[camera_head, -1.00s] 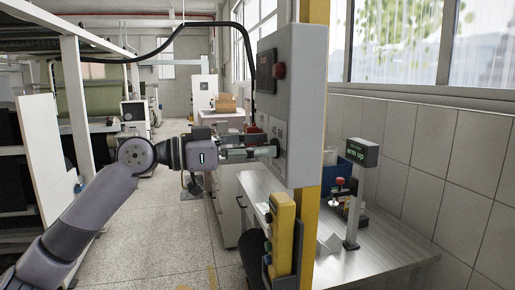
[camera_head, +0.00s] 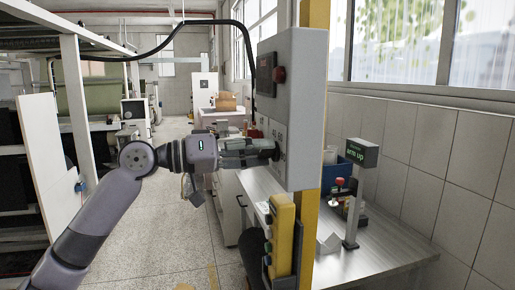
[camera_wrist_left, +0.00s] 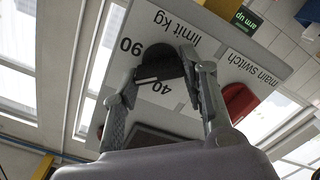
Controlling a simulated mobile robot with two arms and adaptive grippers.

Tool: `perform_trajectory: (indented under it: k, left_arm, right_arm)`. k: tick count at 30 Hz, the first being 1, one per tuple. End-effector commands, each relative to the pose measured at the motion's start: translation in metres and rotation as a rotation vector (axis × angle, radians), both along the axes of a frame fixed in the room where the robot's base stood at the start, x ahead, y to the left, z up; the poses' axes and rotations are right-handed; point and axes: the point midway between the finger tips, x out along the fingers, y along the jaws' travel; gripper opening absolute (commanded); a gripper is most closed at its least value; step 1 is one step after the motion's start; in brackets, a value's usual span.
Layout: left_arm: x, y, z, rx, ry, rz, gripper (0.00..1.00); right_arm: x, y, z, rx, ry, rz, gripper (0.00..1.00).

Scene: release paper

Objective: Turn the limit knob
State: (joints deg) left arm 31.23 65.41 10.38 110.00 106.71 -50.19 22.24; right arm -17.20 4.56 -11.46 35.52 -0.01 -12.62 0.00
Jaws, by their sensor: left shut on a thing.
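In the head view my left gripper (camera_head: 264,152) reaches the knob from the left. The fingers partly cover the knob's edges. My right gripper is not in view.
A red main switch (camera_wrist_left: 238,100) sits on the panel near the right finger. A yellow post (camera_head: 311,205) carries the box. A metal table (camera_head: 375,250) with a small "arm up" sign (camera_head: 361,152) stands behind.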

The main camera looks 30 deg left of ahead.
Motion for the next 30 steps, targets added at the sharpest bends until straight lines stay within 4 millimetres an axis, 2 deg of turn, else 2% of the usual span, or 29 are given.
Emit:
perform_trajectory:
  k: [17,30]
  left_arm:
    - [0.002,0.002,0.001,-0.419,0.354,0.001,0.12]
    - [0.002,0.003,0.001,-0.735,0.626,0.002,0.12]
  right_arm:
    - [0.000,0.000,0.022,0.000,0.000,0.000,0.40]
    - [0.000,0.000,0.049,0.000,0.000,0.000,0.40]
